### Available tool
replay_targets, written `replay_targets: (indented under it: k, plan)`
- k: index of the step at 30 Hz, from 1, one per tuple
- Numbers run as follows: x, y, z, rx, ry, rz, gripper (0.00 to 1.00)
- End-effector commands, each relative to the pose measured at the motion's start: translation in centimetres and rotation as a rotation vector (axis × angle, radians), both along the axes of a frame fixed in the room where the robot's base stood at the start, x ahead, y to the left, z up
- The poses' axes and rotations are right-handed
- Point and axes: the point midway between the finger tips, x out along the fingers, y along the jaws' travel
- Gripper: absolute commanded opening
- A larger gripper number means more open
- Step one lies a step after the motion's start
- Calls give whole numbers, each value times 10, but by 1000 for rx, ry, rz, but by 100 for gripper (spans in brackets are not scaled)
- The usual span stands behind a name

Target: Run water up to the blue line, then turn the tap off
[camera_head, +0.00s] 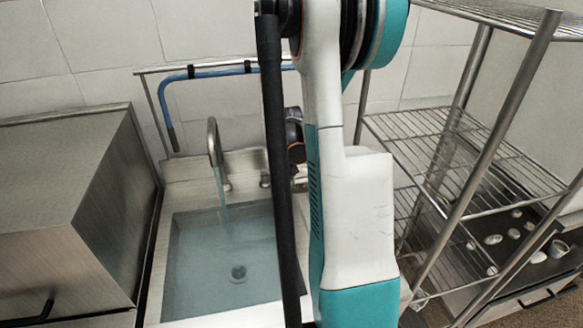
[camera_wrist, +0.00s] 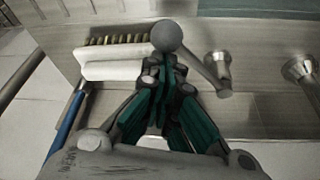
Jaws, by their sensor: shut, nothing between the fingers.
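The sink basin (camera_head: 166,285) stands below a curved metal tap (camera_head: 213,140). A pale stream of water (camera_head: 223,198) falls from its spout into the basin. The water (camera_head: 205,255) in the basin is clear and bluish, with the drain visible through it. I cannot make out the blue line or the exact water level. My arm hides the gripper in the head view.
A steel cabinet (camera_head: 95,165) stands left of the sink. A wire shelf rack (camera_head: 440,150) stands on the right. A blue hose (camera_head: 215,73) hangs on a rail behind the tap. A bristled brush (camera_wrist: 110,65) lies near the fingers.

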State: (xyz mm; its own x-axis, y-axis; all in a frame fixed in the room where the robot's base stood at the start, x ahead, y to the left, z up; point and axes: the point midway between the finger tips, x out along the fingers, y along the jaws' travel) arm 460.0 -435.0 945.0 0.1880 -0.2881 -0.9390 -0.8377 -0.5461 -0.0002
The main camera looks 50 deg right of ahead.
Motion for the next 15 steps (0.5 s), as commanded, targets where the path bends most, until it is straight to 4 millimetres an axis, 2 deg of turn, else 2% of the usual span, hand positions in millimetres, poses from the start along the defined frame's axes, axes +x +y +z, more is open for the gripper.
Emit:
replay_targets:
  k: [15]
  plan:
    - [-2, 45, 0, -2, 1, -439, 0]
